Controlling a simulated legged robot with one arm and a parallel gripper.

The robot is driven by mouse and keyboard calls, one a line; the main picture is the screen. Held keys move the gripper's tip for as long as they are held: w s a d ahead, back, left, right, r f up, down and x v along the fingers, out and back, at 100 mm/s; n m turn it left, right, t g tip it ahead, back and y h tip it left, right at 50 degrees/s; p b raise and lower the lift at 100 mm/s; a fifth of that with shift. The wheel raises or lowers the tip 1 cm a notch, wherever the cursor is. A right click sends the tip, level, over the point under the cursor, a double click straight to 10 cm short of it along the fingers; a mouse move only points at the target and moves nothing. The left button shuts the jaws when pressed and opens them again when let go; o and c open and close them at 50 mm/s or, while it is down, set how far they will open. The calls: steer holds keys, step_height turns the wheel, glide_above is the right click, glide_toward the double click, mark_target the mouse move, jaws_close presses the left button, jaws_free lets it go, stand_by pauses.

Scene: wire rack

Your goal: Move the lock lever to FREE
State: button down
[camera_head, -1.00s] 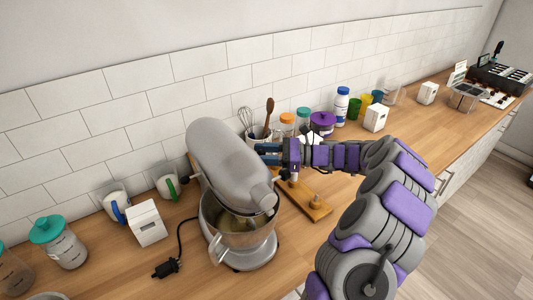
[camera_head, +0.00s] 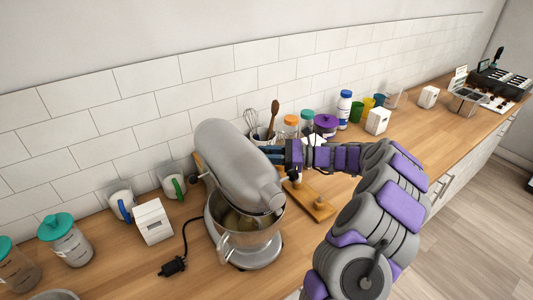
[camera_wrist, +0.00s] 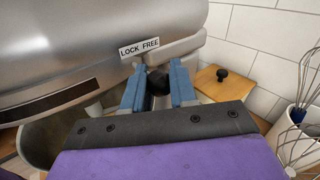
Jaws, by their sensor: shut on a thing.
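The grey stand mixer (camera_head: 232,158) stands on the wooden counter with its bowl (camera_head: 245,222) under the head. In the wrist view, the mixer's side (camera_wrist: 70,45) carries a white label (camera_wrist: 139,47) reading LOCK FREE. The lock lever's dark round knob (camera_wrist: 157,82) is below the label, nearer its FREE end. My gripper (camera_wrist: 158,88) has its two blue fingers on either side of this knob and is shut on it. In the head view, my gripper (camera_head: 264,153) reaches the mixer's right side from the right. The lever's stem is hidden.
A utensil crock (camera_wrist: 300,125) with whisks stands close to my gripper's right. Jars (camera_head: 290,126) stand behind my arm, and a power cord (camera_head: 180,262) lies left. The tiled wall is close behind.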

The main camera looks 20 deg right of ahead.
steer(key=shift+w+p, duration=0.75)
steer(key=shift+w, duration=0.2)
steer(key=c, duration=1.3)
jaws_free()
steer(key=o, duration=0.4)
steer(key=shift+d, duration=0.25)
steer(key=p+v, duration=0.2)
steer(key=v, duration=1.5)
steer(key=shift+d, duration=0.25)
